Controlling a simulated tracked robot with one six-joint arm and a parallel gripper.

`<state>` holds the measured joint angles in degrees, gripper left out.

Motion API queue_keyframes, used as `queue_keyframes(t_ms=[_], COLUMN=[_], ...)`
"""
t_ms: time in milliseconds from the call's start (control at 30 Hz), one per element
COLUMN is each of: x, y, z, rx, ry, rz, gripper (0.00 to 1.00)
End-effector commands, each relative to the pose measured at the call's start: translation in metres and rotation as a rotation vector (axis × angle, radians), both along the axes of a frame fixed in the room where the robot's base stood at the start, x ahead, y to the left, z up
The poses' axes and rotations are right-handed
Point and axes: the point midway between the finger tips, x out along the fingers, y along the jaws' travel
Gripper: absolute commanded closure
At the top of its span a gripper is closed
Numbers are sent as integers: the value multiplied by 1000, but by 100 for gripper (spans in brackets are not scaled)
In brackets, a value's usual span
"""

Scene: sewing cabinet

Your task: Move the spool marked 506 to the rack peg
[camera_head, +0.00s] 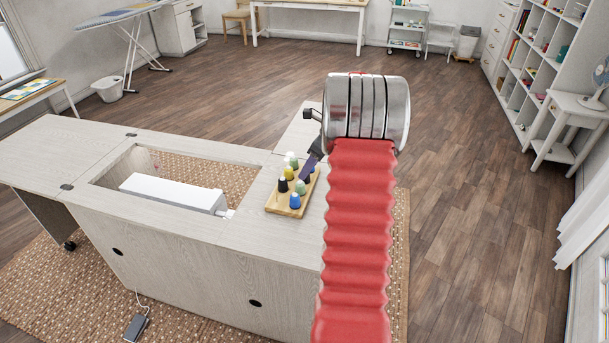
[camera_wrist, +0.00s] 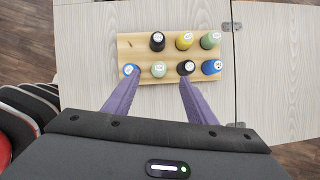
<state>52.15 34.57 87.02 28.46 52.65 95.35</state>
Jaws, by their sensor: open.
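A wooden rack (camera_wrist: 122,56) lies on the cabinet top with two rows of labelled spools; it also shows in the head view (camera_head: 274,207). The bare rack peg (camera_wrist: 134,44) is at the rack's upper left corner in the wrist view. Beside it stand a black spool (camera_wrist: 157,38), a yellow one (camera_wrist: 184,38) and a green one (camera_wrist: 209,39). The nearer row holds blue, pale green (camera_wrist: 159,69), black and blue spools. The labels are too small to read, so I cannot tell which is 506. My gripper (camera_wrist: 159,81) is open, purple fingers apart, around or just short of the pale green spool.
The pale cabinet top (camera_head: 195,145) has an opening holding a white sewing machine (camera_head: 170,193), left of the rack. Bare tabletop lies around the rack. Neighbouring spools stand close to my fingertips. My red arm hides part of the cabinet's right side in the head view.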

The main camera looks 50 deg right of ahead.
Motion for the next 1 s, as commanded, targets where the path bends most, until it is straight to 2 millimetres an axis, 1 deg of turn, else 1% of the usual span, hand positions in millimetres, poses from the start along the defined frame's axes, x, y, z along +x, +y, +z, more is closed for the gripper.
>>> queue_keyframes(t_ms=[33, 100, 200, 333, 500, 1000], x=[-4, -8, -14, -19, -20, -20], y=[-2, -3, -5, -6, -6, -6], z=[9, 21, 33, 43, 46, 46], rx=[-2, -2, -1, -1, 0, 0], ry=[-2, -3, -1, 0, 0, 0], rz=[-2, -2, -1, 0, 0, 0], gripper=[49, 49, 49, 49, 49, 49])
